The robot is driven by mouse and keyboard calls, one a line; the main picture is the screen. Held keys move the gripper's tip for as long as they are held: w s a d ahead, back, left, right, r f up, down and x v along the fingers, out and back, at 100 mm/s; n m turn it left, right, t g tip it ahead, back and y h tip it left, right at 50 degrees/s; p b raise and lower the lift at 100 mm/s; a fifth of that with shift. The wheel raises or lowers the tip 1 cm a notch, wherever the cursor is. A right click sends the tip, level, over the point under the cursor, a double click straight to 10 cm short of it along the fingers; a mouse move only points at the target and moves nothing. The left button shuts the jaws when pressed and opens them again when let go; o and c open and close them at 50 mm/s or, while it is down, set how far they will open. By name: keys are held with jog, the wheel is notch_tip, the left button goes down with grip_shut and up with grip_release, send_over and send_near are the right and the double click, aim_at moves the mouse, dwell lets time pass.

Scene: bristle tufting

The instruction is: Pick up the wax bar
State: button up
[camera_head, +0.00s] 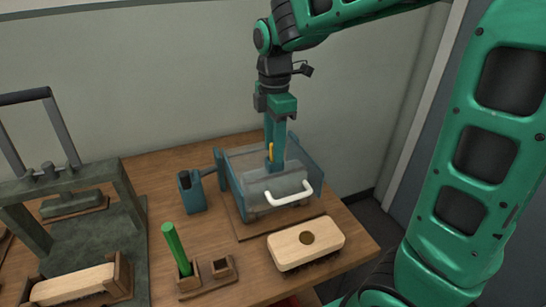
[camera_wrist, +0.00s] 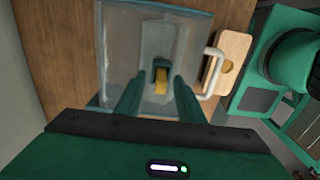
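A small yellow piece (camera_wrist: 160,85), which looks like the wax bar, shows in the wrist view between my fingers, with a dark part at its far end. In the head view only a thin yellow sliver (camera_head: 271,151) shows beside my fingers. My gripper (camera_head: 272,165) points down into a see-through blue-grey box (camera_head: 240,158) with a white handle (camera_head: 289,194). In the wrist view my gripper (camera_wrist: 159,86) is open, with a finger on each side of the yellow piece and visible gaps. Contact with it cannot be made out.
A wooden brush (camera_head: 306,243) lies in front of the box. A blue cup (camera_head: 191,193) stands left of it. A green stick (camera_head: 177,249) stands in a wooden holder (camera_head: 206,283). A dark press frame (camera_head: 105,240) fills the left. The box walls surround my fingers closely.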

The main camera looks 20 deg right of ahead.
jog(key=shift+f, duration=0.45)
grip_shut()
jog(key=shift+r, duration=0.2)
jog(key=shift+r, duration=0.25)
notch_tip(320, 180, up, 4)
jog(key=shift+f, duration=0.25)
jog(key=s+a+r, duration=0.4)
jog(key=a+r, duration=0.2)
jog(key=a, duration=0.4)
jog(key=shift+s+a+r, duration=0.3)
jog(key=shift+a+r, duration=0.05)
